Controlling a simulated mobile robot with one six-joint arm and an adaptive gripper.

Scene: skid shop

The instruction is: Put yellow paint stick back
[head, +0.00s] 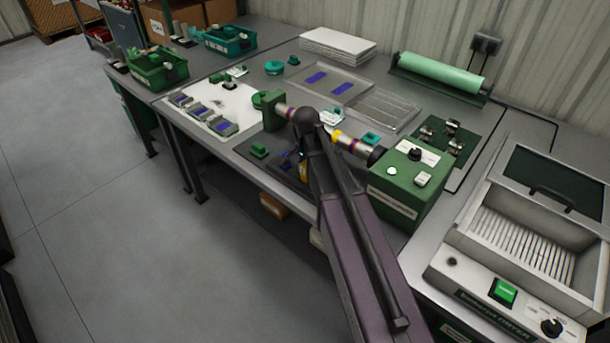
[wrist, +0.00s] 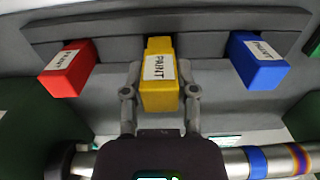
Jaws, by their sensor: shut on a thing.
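The yellow paint stick (wrist: 160,80), a block with a white PAINT label, is between the two fingers of my gripper (wrist: 160,97) in the wrist view. My gripper is shut on its sides. The far end of the stick overlaps the middle slot of a grey rack (wrist: 115,45); I cannot tell how deep it sits. A red paint stick (wrist: 68,68) stands in the rack to the left and a blue one (wrist: 257,60) to the right. In the head view my arm hides most of the rack, and a bit of the yellow stick (head: 303,172) shows beside it.
A metal bar with coloured bands (wrist: 258,163) runs close to my gripper, and a green machine box (head: 405,185) stands right of my arm. A clear tray (head: 335,85) lies behind on the bench. The floor at left is free.

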